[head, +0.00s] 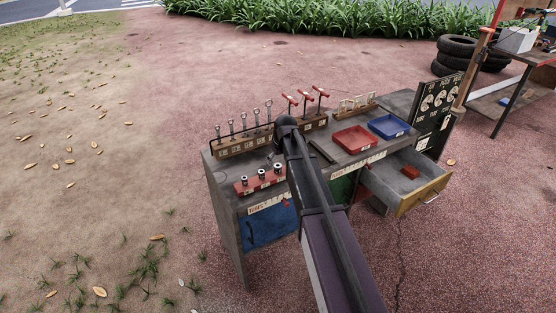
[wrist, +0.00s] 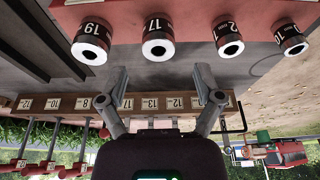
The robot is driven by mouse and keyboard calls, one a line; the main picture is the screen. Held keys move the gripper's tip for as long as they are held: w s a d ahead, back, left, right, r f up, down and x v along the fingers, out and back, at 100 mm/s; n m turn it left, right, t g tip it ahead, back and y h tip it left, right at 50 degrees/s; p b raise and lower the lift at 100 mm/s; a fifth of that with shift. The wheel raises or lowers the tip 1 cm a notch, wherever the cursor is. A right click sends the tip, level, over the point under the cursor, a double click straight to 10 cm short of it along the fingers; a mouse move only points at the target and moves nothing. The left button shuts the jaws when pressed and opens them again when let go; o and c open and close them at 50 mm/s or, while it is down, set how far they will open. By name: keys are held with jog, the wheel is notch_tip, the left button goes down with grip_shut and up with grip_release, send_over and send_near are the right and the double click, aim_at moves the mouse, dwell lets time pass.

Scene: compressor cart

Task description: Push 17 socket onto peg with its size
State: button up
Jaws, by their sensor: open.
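The wrist view is upside down. In it, the 17 socket (wrist: 158,45) is a short dark cylinder with a pale ring end and a 17 label. It stands on the red rail (wrist: 190,12) between the 19 socket (wrist: 91,44) and a smaller socket (wrist: 228,40). My gripper (wrist: 161,74) is open and empty. Its fingertips are apart, with the 17 socket lined up with the gap and beyond the tips, not touched. In the head view, the red rail (head: 241,190) is at the cart's front left. My arm hides its right part, and I cannot make out my fingers there.
A wooden rack with numbered labels (wrist: 140,103) holds wrenches behind the rail. Red T-handles (head: 306,98), a red tray (head: 353,140) and a blue tray (head: 388,127) stand to the right. A drawer (head: 420,195) is pulled out at the cart's right front.

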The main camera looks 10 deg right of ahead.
jog(key=shift+r+p, duration=2.15)
jog(key=shift+r, duration=0.4)
jog(key=shift+s, duration=0.1)
jog(key=s+r+m+g+p, duration=0.1)
jog(key=s+r+m+p, duration=0.1)
jog(key=s, duration=1.2)
jog(key=s+r+m+g+h+p, duration=0.1)
jog(key=s+r+p, duration=0.4)
jog(key=s, duration=0.9)
jog(key=shift+s+d+m+g+p, duration=0.15)
jog(key=shift+s+m+g+p, duration=0.25)
jog(key=shift+g, duration=0.1)
jog(key=c, duration=0.4)
